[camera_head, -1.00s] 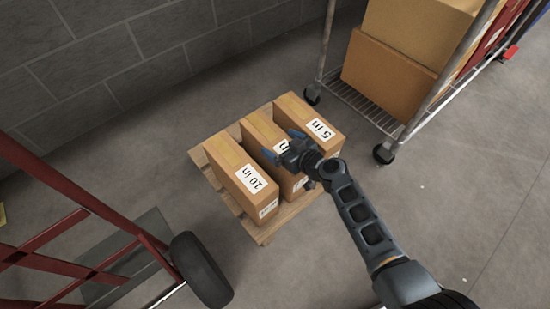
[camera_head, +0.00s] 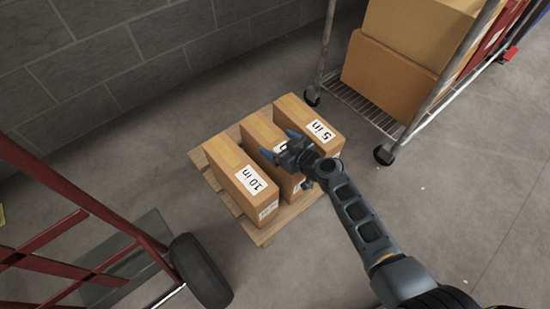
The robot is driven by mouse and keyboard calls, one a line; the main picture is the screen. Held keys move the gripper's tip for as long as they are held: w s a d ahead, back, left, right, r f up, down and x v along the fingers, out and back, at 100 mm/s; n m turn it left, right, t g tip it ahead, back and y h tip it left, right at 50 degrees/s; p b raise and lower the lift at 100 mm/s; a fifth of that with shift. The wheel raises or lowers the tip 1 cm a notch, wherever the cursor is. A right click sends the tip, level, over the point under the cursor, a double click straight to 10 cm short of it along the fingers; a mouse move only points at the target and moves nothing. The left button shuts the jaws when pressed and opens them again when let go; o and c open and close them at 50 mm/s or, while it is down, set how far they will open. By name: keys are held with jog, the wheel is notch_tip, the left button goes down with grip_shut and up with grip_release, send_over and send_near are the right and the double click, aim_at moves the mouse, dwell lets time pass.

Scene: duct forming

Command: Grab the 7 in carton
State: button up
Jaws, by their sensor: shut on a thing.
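Three cartons stand side by side on a wooden pallet (camera_head: 229,204). The middle carton (camera_head: 262,131) is the 7 in carton by elimination only; its label is mostly hidden behind my gripper. The 10 in carton (camera_head: 232,165) stands on its left and the 5 in carton (camera_head: 296,108) on its right. My gripper (camera_head: 279,148) is over the near part of the middle carton, its blue fingertips one on each side, shut on it. The carton still sits among the others; whether it is raised off the pallet I cannot tell.
A wire cart (camera_head: 357,103) with large cardboard boxes (camera_head: 385,75) stands at the right back. A red hand truck (camera_head: 75,200) with a black wheel (camera_head: 200,271) is at the lower left. A grey block wall is behind; bare floor lies right.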

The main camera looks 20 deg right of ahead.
jog(key=c, duration=0.5)
jog(key=shift+w+r, duration=0.1)
jog(key=shift+r, duration=0.05)
